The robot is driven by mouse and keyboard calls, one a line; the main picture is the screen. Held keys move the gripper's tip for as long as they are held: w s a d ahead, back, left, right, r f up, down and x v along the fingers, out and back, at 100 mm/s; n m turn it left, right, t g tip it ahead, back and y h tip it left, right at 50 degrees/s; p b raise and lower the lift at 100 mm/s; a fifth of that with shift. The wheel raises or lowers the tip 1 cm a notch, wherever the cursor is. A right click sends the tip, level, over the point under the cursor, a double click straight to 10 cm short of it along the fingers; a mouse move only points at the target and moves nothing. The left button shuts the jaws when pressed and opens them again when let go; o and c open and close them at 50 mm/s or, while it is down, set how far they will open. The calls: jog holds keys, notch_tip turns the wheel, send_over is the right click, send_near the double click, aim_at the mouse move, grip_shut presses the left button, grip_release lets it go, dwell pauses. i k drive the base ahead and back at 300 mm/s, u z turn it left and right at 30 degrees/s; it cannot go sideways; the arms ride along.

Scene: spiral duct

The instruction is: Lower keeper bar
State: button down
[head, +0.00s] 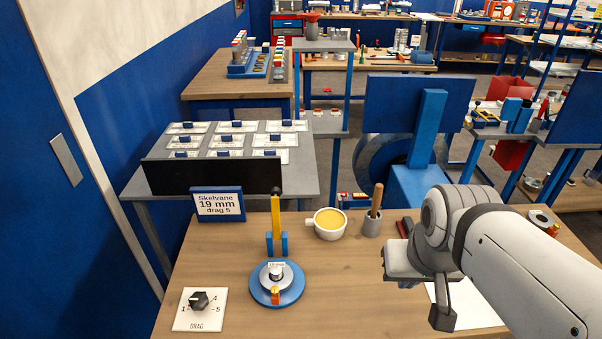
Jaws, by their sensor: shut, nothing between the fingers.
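The keeper bar is most likely the yellow bar (275,214) with a dark tip. It stands upright between two blue brackets (277,244) on the wooden bench. In front of it is a round blue base (278,291) carrying a grey disc and a small labelled spool (276,272). A small orange and brown piece (275,294) is at the base's front edge. My gripper (442,317) is over the right part of the bench, well to the right of the bar and touching neither bar nor base. It is shut and empty.
A drag dial (199,301) is at the front left. A sign (218,204) reads "Skelvane 19 mm drag 5". A cup of yellow stuff (329,223) and a grey pot with a wooden handle (372,222) stand behind. White paper (472,308) lies under my arm. Bench between base and gripper is clear.

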aim_at(276, 192)
jog(key=z, duration=0.05)
jog(key=k, duration=0.9)
jog(key=u, duration=0.55)
jog(key=i, duration=1)
jog(key=u, duration=0.05)
